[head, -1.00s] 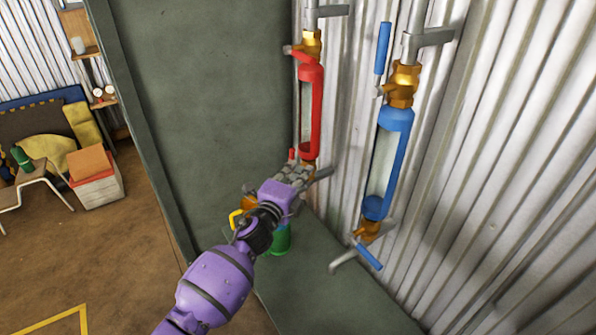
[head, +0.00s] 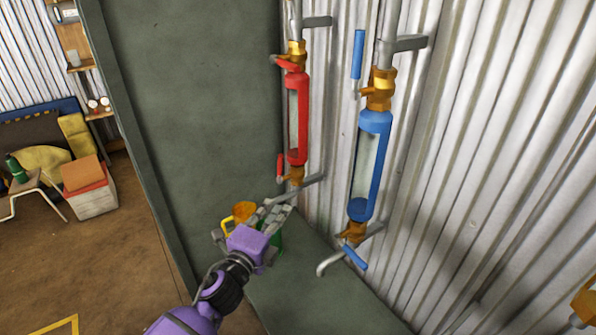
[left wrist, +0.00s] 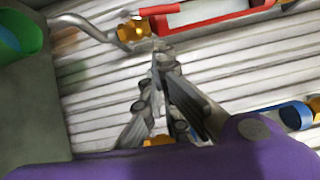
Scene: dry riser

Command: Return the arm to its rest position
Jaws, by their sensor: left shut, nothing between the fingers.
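My left gripper (head: 282,208) is on the purple arm at the lower middle of the head view, shut and empty. It is below the red sight-glass riser (head: 297,115) and to the left of the blue riser (head: 368,165), touching neither as far as I can see. In the left wrist view my shut fingers (left wrist: 162,75) point at the corrugated wall. The red riser's frame (left wrist: 215,14) is at the top there, and part of the blue riser (left wrist: 295,115) is at the right. My right gripper is not in view.
A green container (head: 276,238) is partly hidden behind my gripper, with a yellow-handled brass part (head: 241,211) beside it. A grey panel (head: 190,100) stands at the left of the risers. A chair and crate (head: 92,200) are at far left, with open brown floor nearer.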

